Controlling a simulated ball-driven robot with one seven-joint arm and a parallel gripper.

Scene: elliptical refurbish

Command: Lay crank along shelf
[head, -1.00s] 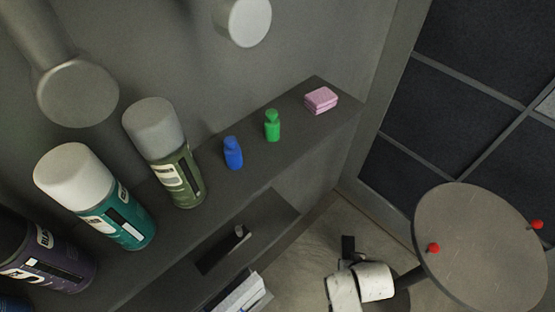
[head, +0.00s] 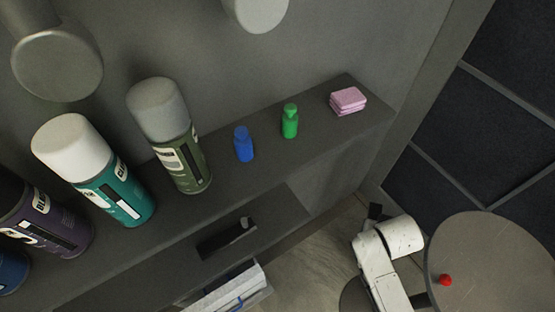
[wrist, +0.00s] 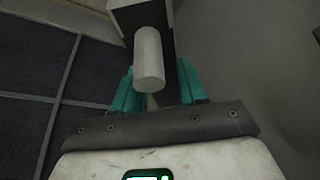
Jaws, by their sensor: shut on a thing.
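In the wrist view, my gripper (wrist: 157,84) has teal fingers on both sides of the crank (wrist: 149,58), shut on it. The crank shows as a dark bar with a pale grey cylindrical handle, pointing away from the palm. Its far end runs out of the picture top. In the head view, my pale arm is at lower right, beyond the shelf's right end; the fingers cannot be made out there. The grey shelf (head: 318,140) runs from lower left to upper right along the wall.
On the shelf stand several spray cans, including a green one (head: 182,165) and a teal one (head: 122,192), a blue bottle (head: 244,146), a green bottle (head: 290,122) and pink sponges (head: 348,101). A dark piece (head: 227,240) lies below. A round table (head: 490,265) bears a red knob (head: 445,280).

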